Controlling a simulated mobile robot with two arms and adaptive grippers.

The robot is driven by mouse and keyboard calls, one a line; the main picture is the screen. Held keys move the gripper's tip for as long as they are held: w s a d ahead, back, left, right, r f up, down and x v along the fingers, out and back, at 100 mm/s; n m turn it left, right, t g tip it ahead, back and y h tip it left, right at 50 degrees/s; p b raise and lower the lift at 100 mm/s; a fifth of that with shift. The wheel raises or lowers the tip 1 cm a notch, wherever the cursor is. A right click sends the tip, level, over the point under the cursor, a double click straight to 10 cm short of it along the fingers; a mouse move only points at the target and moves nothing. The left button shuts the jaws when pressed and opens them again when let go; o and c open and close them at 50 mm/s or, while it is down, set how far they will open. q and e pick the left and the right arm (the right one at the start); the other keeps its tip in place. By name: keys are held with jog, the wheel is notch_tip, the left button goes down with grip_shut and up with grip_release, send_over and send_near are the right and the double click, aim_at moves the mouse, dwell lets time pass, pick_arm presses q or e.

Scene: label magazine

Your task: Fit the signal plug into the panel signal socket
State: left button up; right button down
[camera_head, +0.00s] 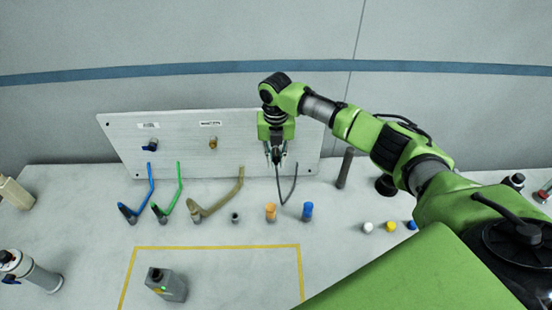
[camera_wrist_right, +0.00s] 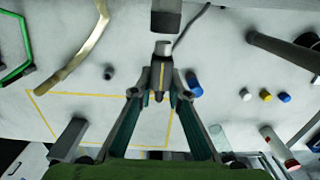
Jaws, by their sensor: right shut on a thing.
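My right gripper (camera_head: 277,160) points down in front of the right part of the upright grey panel (camera_head: 180,165). In the right wrist view its two fingers (camera_wrist_right: 160,93) are closed on the signal plug, a small dark body with a yellow stripe (camera_wrist_right: 160,76). A dark cable (camera_head: 290,188) hangs by the gripper down to the table. In the wrist view a pale cylinder (camera_wrist_right: 162,48) and a grey block (camera_wrist_right: 166,16) lie just beyond the plug; I cannot tell whether they touch it. The signal socket is not clearly seen in the head view. My left gripper is not in view.
The panel carries a blue fitting (camera_head: 150,144) and a brass fitting (camera_head: 212,143). Blue (camera_head: 150,185), green (camera_head: 178,185) and tan (camera_head: 225,195) hoses stand before it. An orange-capped piece (camera_head: 270,211) and a blue one (camera_head: 307,210) stand nearby. A grey box (camera_head: 168,285) stands inside the yellow outline.

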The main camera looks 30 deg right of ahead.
aim_at(275, 150)
jog(key=shift+w+d+b, duration=0.1)
jog(key=shift+w+b, duration=0.2)
dwell(0.4)
jog(key=shift+w+d+b, duration=0.15)
jog(key=shift+w+b, duration=0.15)
jog(key=shift+w, duration=0.1)
jog(key=shift+w+d+r+b, duration=0.1)
jog(key=shift+w+d+b, duration=0.2)
jog(key=shift+b, duration=0.25)
jog(key=c, duration=2.2)
grip_release()
jog(key=shift+w, duration=0.1)
jog(key=o, duration=0.3)
jog(key=shift+w, duration=0.1)
notch_tip(275, 150, up, 12)
jog(key=shift+f, duration=0.1)
